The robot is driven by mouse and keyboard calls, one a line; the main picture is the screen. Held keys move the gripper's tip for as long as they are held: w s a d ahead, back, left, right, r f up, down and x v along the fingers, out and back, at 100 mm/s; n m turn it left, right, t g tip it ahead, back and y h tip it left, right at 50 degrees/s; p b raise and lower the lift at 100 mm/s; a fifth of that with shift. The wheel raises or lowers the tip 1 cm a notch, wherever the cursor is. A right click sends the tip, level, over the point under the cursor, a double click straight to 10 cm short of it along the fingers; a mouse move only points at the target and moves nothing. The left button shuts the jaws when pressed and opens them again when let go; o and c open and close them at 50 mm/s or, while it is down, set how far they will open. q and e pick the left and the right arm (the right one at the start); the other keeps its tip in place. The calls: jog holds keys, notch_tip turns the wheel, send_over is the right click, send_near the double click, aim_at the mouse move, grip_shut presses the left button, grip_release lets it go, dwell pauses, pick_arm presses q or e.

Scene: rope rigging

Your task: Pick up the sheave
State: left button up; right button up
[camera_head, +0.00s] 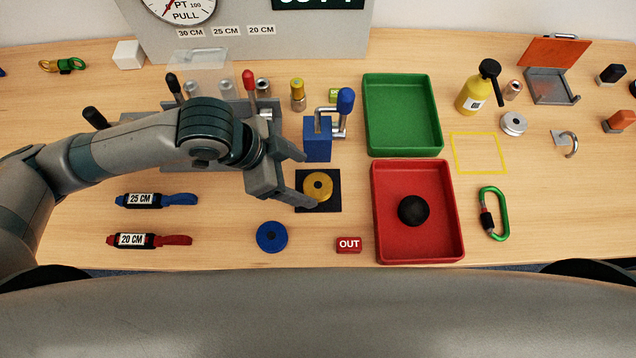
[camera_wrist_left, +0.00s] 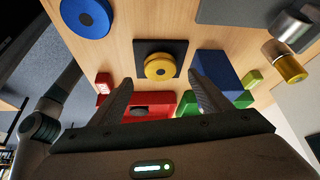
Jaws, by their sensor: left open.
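A yellow grooved wheel, a sheave (camera_head: 318,186), lies flat on a black square pad (camera_head: 331,205) in the middle of the bench. It also shows in the left wrist view (camera_wrist_left: 158,67), between and beyond my finger tips. My left gripper (camera_head: 307,178) is open and empty, its fingers pointing right, just over the left part of the pad. The jaws do not visibly touch the sheave. Similar wheels are a blue one (camera_head: 272,237) in front, a silver one (camera_head: 513,124) at right and a black round one (camera_head: 413,211) in the red tray. My right gripper is not in view.
A blue block with a blue-knobbed metal handle (camera_head: 317,138) stands right behind the pad. A red tray (camera_head: 460,215) and green tray (camera_head: 402,152) stand to the right. A red OUT block (camera_head: 349,245) lies in front. Levered grey fixture parts lie behind my left arm.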

aim_at(318, 184)
pick_arm(q)
jog(key=shift+f, duration=0.1)
jog(key=shift+w+d+f, duration=0.1)
jog(key=shift+d+f, duration=0.05)
jog(key=shift+p+x, duration=1.05)
jog(key=shift+x, duration=1.25)
jog(key=shift+c, duration=0.4)
jog(key=c, duration=1.2)
